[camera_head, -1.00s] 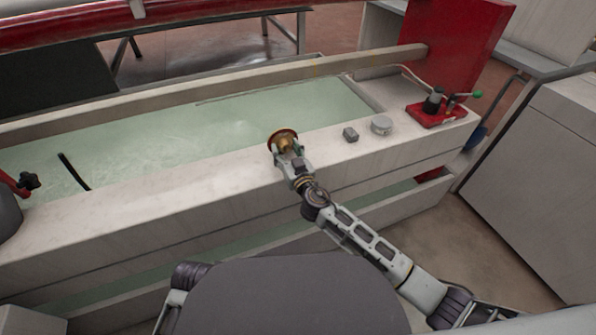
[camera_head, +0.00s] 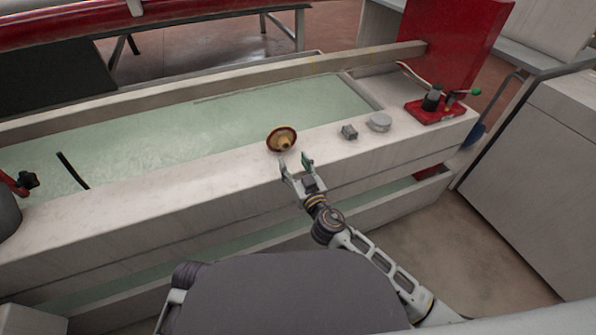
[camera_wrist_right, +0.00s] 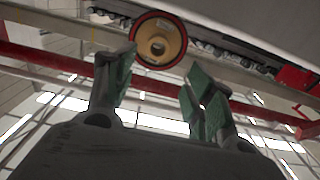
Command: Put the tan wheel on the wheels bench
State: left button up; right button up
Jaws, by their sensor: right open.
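The tan wheel (camera_head: 283,140), a round piece with a dark red rim and a tan hub, rests on the white ledge (camera_head: 225,178) in front of the water-filled trough. It also shows in the right wrist view (camera_wrist_right: 158,41), beyond the fingertips. My right gripper (camera_head: 296,163) is open and empty on the near side of the wheel, with a gap between them. Its green-padded fingers stand apart in the right wrist view (camera_wrist_right: 160,88). My left gripper is out of view. I cannot tell whether this ledge is the wheels bench.
To the right of the wheel on the ledge are a small grey block (camera_head: 349,132), a pale round disc (camera_head: 379,122) and a red base with black and green knobs (camera_head: 432,110). The trough (camera_head: 160,135) lies behind. A grey cabinet (camera_head: 540,185) stands at the right.

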jog(key=shift+v, duration=1.3)
jog(key=shift+d, duration=0.2)
